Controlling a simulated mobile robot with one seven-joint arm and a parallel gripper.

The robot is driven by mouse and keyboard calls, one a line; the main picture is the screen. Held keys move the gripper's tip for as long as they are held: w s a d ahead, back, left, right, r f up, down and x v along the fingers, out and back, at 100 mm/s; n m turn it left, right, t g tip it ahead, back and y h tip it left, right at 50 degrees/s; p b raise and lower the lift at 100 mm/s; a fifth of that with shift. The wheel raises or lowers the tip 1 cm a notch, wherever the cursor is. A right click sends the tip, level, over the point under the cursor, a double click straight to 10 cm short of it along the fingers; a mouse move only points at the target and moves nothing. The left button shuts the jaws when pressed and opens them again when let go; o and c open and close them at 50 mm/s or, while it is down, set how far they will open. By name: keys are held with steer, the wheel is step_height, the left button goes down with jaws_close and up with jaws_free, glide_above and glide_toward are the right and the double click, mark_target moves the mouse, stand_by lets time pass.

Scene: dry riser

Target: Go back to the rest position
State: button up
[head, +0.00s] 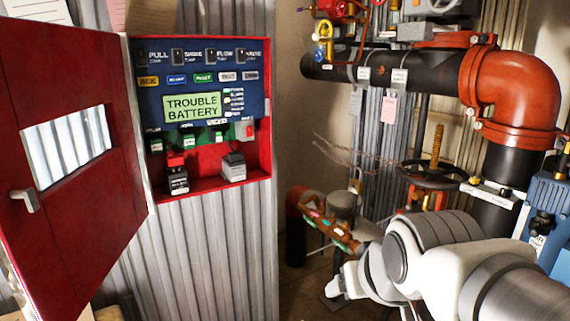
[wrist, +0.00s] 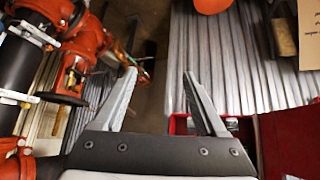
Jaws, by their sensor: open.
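My gripper (wrist: 158,78) is open and empty in the wrist view, its two pale fingers apart with bare floor showing between them. In the head view my white arm comes in from the lower right and the gripper end (head: 340,285) hangs low, right of the red alarm panel (head: 264,150). The panel's door (head: 70,220) stands open to the left. Its screen (head: 193,107) reads "TROUBLE BATTERY". Two small batteries, a dark one (head: 175,181) and a grey one (head: 233,168), stand on the panel's bottom ledge. Part of the red panel also shows in the wrist view (wrist: 285,140).
A black pipe (head: 335,68) with a red elbow (head: 515,90) runs across the upper right. A dark handwheel (head: 432,176) and a blue box (head: 545,215) sit near my arm. A brown tool holder (head: 330,232) is behind the gripper. Corrugated wall (head: 215,260) lies below the panel.

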steer(key=s+d+m+g+p, duration=0.15)
steer(key=s+d, duration=0.25)
steer(key=s, duration=0.5)
step_height(320, 180, up, 15)
steer(key=p, duration=1.6)
steer(key=shift+w+a+g+h, duration=0.25)
steer(key=shift+w+g+h, duration=0.05)
steer(key=shift+w+g, duration=0.1)
